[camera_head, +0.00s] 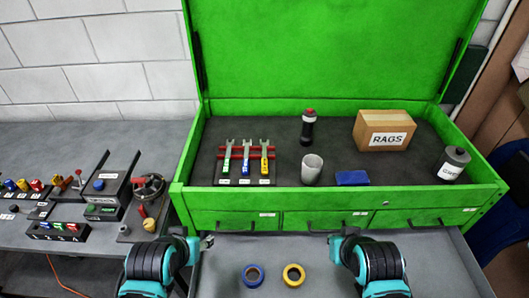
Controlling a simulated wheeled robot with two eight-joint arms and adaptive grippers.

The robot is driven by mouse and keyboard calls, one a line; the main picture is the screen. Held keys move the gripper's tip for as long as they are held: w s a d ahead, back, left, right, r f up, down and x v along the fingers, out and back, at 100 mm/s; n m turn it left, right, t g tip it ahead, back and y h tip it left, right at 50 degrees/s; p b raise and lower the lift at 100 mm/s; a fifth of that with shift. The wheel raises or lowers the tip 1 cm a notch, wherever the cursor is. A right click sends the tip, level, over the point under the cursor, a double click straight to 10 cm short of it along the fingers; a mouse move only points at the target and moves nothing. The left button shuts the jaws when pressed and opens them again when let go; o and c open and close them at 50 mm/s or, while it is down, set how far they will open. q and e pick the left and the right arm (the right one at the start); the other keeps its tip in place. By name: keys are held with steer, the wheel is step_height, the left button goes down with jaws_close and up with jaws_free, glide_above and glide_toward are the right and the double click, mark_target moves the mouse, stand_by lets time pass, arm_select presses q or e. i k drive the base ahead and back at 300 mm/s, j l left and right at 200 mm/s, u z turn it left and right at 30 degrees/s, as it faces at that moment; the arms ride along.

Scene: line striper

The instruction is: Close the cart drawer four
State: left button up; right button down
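The green cart (182,205) stands with its lid raised. Its front has a row of three shut small drawers (325,221) with dark handles and white labels. Below them a wide grey drawer (225,277) is pulled out toward me; its front edge is out of view. A blue tape roll (253,276) and a yellow tape roll (293,275) lie in it. My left gripper (207,242) is above the drawer's left side, near the cart front. My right gripper (334,239) is above its right half. The fingers are too small to judge, and I see nothing held.
The cart's top tray holds three colored-handled tools (246,162), a dark bottle (308,127), a grey cup (312,169), a blue block (352,178), a rags box (384,131) and a grey canister (453,163). A cluttered grey bench (60,135) stands at left.

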mark_target(441, 263)
steer(key=k+l+z, duration=0.15)
steer(key=z, duration=0.2)
steer(key=k+l+z, duration=0.15)
steer(key=l+z, duration=0.15)
steer(key=k+l+z, duration=0.1)
steer(key=l+z, duration=0.25)
steer(key=l+u, duration=0.35)
steer(key=k+l+u, duration=0.15)
steer(key=u, duration=0.2)
steer(key=k+l+u, duration=0.15)
steer(key=l+u, duration=0.2)
